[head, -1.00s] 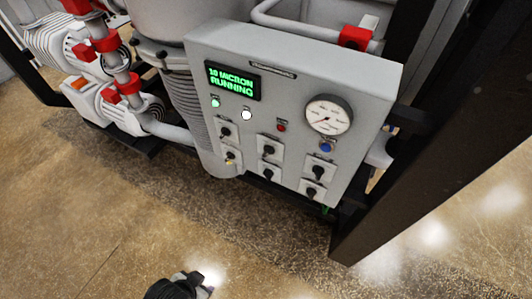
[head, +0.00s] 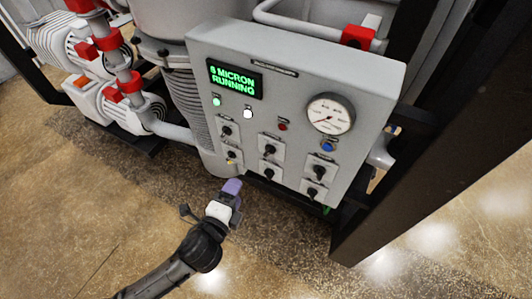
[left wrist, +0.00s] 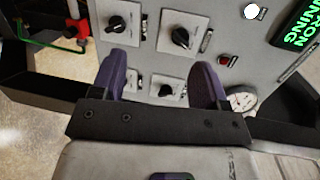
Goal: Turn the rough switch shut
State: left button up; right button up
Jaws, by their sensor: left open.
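The grey control panel (head: 292,75) carries several black rotary switches on white plates. In the head view they include an upper left one (head: 226,129), a lower left one (head: 231,156), two in the middle (head: 269,149) and two on the right (head: 319,170). Their labels are too small to read, so I cannot tell which is the rough switch. My left gripper (head: 233,187) is open and empty, just below the panel's lower left corner. In the left wrist view its purple fingers (left wrist: 158,85) stand apart, with switches (left wrist: 180,37) beyond and between them. My right gripper is not in view.
The green display (head: 235,79) reads 6 MICRON RUNNING. A round gauge (head: 330,114) and small lamps sit on the panel. A dark frame post (head: 440,130) stands at right; pumps with red fittings (head: 105,75) are at left. The floor in front is clear.

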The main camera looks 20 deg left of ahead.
aim_at(266, 154)
pick_arm(q)
jog(key=w+d+m, duration=0.1)
jog(key=w+m, duration=0.1)
jog(key=w, duration=0.2)
jog(key=w+d+r+m+t+h, duration=0.1)
jog(key=w+m, duration=0.1)
jog(key=w, duration=0.2)
jog(key=w+d+r+m+h+p, duration=0.1)
jog(key=w+m, duration=0.2)
jog(key=w, duration=0.1)
jog(key=shift+w+d+r+t, duration=0.2)
jog(key=shift+w+d+t, duration=0.05)
jog(key=shift+w+t, duration=0.05)
jog(key=shift+w+d, duration=0.1)
jog(key=shift+w, duration=0.5)
jog(key=shift+c, duration=0.4)
